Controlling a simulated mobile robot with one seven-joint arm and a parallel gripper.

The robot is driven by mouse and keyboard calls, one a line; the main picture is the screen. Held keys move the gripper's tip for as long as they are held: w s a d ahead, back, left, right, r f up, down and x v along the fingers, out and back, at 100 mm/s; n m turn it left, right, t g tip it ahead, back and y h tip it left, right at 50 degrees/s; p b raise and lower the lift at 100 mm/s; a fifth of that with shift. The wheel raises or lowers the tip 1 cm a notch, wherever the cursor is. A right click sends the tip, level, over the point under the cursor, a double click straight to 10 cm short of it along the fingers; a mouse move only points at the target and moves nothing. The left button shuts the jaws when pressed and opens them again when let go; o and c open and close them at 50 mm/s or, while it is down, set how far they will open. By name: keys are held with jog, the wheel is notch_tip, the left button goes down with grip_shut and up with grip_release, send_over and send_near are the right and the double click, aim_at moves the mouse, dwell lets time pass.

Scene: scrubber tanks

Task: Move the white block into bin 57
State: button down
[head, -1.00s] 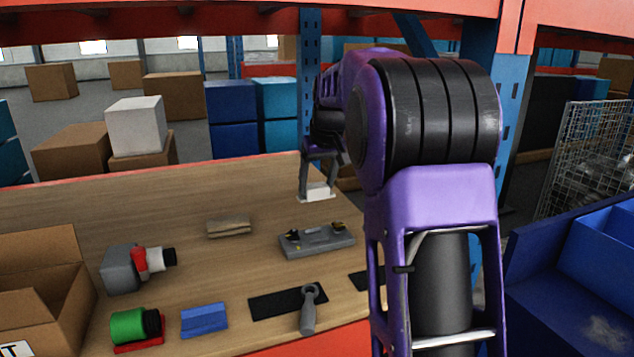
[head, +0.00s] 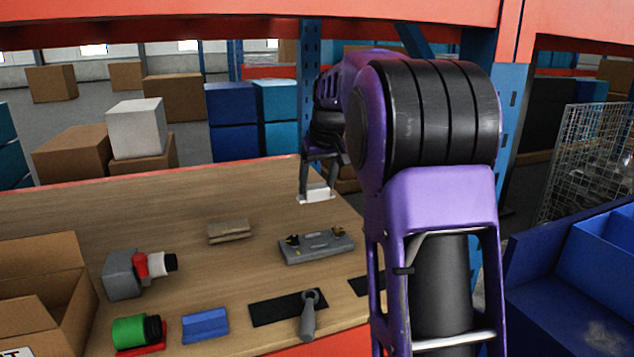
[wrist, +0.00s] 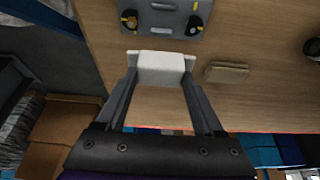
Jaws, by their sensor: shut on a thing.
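The white block (head: 316,194) is at the far right part of the wooden table, between the fingers of my gripper (head: 318,185). In the wrist view the white block (wrist: 161,69) sits between the two fingertips of my gripper (wrist: 160,75), which is shut on it. I cannot tell whether the block touches the table or hangs just above it. A blue bin (head: 545,270) with compartments stands at the right of the head view; no number 57 is readable on it.
On the table (head: 180,215) are a grey fixture (head: 316,247), a wooden block (head: 229,232), a red-and-grey part (head: 135,272), a green part (head: 135,332), a blue block (head: 205,325) and a grey-handled tool (head: 309,315). An open cardboard box (head: 50,285) stands at left. A blue rack post (head: 487,90) rises behind my arm.

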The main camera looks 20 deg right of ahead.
aim_at(317, 187)
jog(key=shift+r+p, duration=2.3)
jog(key=shift+r, duration=0.25)
